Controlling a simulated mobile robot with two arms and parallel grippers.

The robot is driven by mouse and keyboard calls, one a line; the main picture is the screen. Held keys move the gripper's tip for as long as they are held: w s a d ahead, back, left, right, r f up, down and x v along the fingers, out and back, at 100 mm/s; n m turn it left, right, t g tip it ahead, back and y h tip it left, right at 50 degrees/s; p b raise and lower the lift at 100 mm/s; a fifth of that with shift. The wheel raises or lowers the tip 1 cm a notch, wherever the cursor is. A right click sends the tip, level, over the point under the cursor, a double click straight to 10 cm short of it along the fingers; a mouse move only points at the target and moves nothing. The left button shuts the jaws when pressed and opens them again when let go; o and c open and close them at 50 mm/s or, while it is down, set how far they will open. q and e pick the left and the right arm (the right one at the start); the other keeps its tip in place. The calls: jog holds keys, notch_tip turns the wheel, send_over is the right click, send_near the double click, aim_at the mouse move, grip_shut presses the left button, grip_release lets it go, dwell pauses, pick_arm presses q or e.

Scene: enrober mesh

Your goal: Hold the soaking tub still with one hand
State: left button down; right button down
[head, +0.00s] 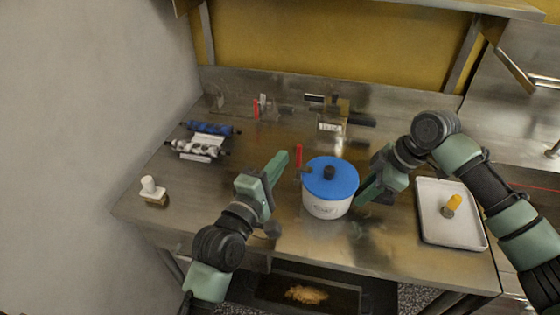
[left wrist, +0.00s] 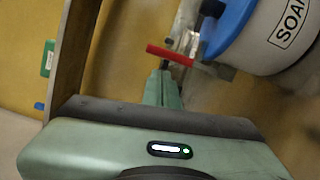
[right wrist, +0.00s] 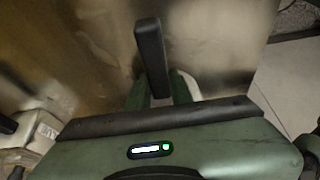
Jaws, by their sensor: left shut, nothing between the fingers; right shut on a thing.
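The soaking tub (head: 325,205) is white with a blue lid (head: 318,178) and a dark knob, upright on the steel table. Its printed side also shows at the top right of the left wrist view (left wrist: 285,42). My left gripper (head: 281,158) is left of the tub, apart from it, with its fingers shut and empty; they also show in the left wrist view (left wrist: 163,80). My right gripper (head: 364,198) is close to the tub's right side. In the right wrist view it is shut on a dark bar-shaped thing (right wrist: 151,55); I cannot tell what that belongs to.
A red upright handle (head: 298,155) stands behind the tub's left side. A white tray (head: 427,225) with a yellow-handled item is at the right. Blue and mottled rollers (head: 210,128) lie at the back left. A white-knobbed block (head: 150,190) sits near the left edge.

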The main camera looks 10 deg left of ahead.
dwell(0.3)
pick_arm(q)
jog(key=shift+d+r+m, duration=0.25)
jog(key=shift+d+m, duration=0.65)
jog(key=shift+m, duration=0.2)
jog(key=a+v, duration=0.2)
jog(key=v, duration=1.1)
jog(key=shift+w+a+r, duration=0.2)
jog(key=shift+w+a, duration=0.2)
pick_arm(e)
jog(key=c, duration=1.2)
grip_release()
